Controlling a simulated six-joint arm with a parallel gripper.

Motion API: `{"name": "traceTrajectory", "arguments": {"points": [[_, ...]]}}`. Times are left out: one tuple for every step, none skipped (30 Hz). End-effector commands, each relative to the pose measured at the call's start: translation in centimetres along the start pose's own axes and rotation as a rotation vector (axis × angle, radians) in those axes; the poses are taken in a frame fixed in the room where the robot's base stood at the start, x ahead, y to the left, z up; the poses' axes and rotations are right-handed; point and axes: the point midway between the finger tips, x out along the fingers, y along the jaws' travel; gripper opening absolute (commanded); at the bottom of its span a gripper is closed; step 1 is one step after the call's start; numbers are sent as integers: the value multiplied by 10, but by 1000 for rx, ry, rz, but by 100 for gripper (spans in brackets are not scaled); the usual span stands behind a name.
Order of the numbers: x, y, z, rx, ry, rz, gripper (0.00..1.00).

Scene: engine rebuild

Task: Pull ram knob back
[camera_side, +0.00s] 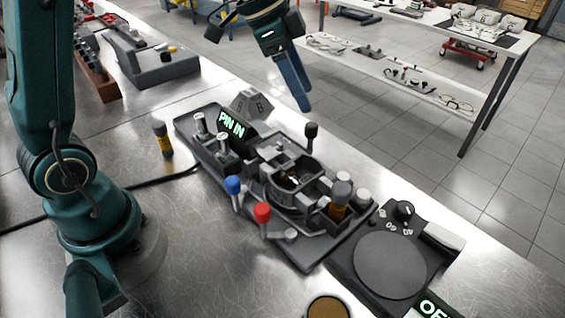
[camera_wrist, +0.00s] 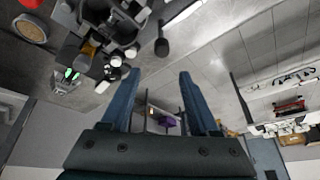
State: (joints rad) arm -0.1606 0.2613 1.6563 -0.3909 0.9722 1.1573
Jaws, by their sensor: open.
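The fixture (camera_side: 300,248) is a dark grey base with a round housing in its middle, lying on the metal bench. A black knob on a short stem (camera_side: 311,130) stands up at its back edge; I take it for the ram knob, though no label shows. My gripper (camera_side: 304,106) points down just above this knob, apart from it. In the wrist view the black knob (camera_wrist: 161,46) appears beyond the fingertips, between their lines. My gripper (camera_wrist: 157,76) is open and empty there, its two blue fingers spread apart.
Blue (camera_side: 233,185) and red (camera_side: 262,212) knobs stand at the fixture's front. A grey-topped knob (camera_side: 341,189) stands at its right. A lit display (camera_side: 231,125) reads "PIN IN". A black turntable unit (camera_side: 390,265) sits at the right. The bench's back edge lies close behind the fixture.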

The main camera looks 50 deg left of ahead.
Motion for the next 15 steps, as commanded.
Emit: {"name": "traceTrajectory", "arguments": {"points": [[8,-3,4,-15,-13,15,62],[11,-4,6,-21,-18,21,62],[14,-4,8,-28,-25,29,62],[17,-4,10,-32,-29,34,62],[19,-4,11,-34,-32,37,62],[23,-4,12,-36,-35,40,62],[26,-4,12,-38,-36,41,62],[30,-4,12,-38,-35,40,62],[34,-3,12,-37,-35,41,62],[39,-3,12,-37,-35,41,62],[43,-2,13,-37,-37,42,62],[48,-2,13,-37,-37,41,62],[52,-2,13,-37,-36,40,62],[55,-2,13,-38,-36,40,62],[59,-2,13,-38,-36,39,62]]}}
